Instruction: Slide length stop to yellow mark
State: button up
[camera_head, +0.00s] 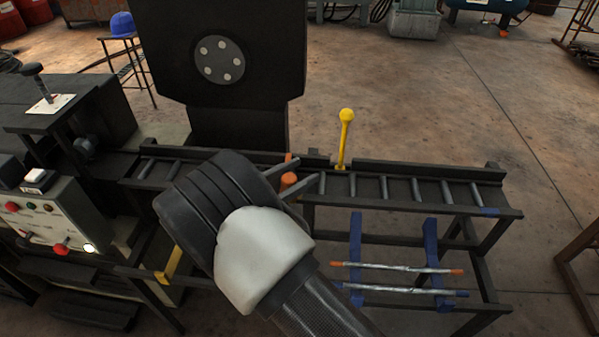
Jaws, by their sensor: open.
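My gripper (298,176) reaches over the roller conveyor from the front, with its two dark fingers apart. An orange knob (288,180) shows between or just beside the fingers, and a smaller orange piece sits behind it. This orange part may be the length stop; my gripper's wrist hides much of it. I cannot tell whether the fingers touch it. A yellow lever with a ball top (346,116) stands upright on the conveyor, right of my gripper. A yellow bracket (170,265) shows at the lower left; no yellow mark can be told clearly.
The roller conveyor (410,205) runs right, with a blue patch at its end. Below it, blue brackets (356,262) hold two silver rods (400,267). A black drum housing (222,110) stands behind. A control box (48,222) is at left. Open floor lies behind the conveyor.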

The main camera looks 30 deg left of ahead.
jog(key=p+v, duration=0.1)
jog(key=v, duration=1.6)
jog(key=shift+p, duration=0.35)
